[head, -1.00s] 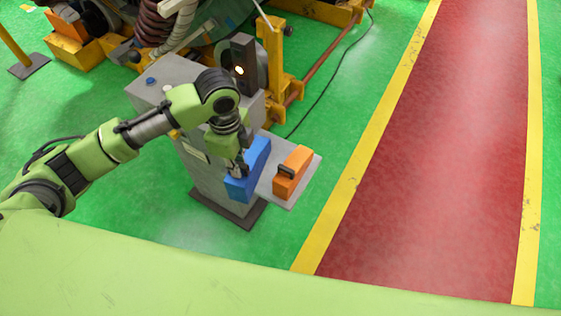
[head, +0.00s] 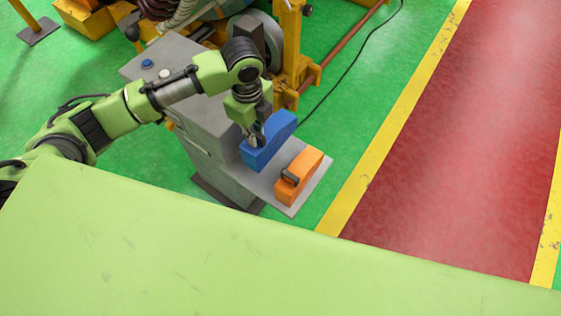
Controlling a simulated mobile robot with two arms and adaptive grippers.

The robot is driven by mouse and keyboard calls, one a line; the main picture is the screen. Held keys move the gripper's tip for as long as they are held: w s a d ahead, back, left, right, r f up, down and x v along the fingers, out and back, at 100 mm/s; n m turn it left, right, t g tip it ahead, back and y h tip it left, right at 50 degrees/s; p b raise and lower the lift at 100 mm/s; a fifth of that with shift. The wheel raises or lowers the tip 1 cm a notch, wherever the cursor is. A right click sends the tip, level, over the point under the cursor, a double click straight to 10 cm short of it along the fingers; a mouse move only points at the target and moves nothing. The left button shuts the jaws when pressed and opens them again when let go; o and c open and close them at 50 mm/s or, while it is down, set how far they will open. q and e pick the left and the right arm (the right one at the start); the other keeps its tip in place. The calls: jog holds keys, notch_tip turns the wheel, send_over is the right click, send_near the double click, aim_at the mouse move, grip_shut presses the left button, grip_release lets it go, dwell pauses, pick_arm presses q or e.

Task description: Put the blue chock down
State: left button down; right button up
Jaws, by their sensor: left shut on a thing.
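The blue chock (head: 272,141) is in the head view, over or on the left part of a light grey shelf (head: 309,187) on the side of a grey cabinet. My left gripper (head: 256,141) points down and is shut on the chock at its near left end. The fingertips partly hide that end. I cannot tell whether the chock's underside touches the shelf. My right gripper is not in view.
An orange chock (head: 299,176) with a dark handle sits on the shelf, just right of the blue chock. The grey cabinet (head: 181,68) stands left of the shelf. Yellow machinery (head: 290,45) stands behind. Green floor lies around, with a red walkway (head: 460,150) at right.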

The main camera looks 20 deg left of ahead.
pick_arm(q)
notch_tip(320, 180, down, 9)
jog(key=shift+f+p, duration=0.2)
jog(key=shift+p, duration=0.2)
jog(key=shift+f, duration=0.15)
jog(key=c, duration=2)
grip_release()
jog(key=shift+c, duration=0.2)
jog(key=shift+s, duration=0.1)
notch_tip(320, 180, up, 12)
jog(key=shift+s+r+b, duration=0.1)
jog(key=shift+r+b, duration=0.05)
jog(key=shift+b, duration=0.4)
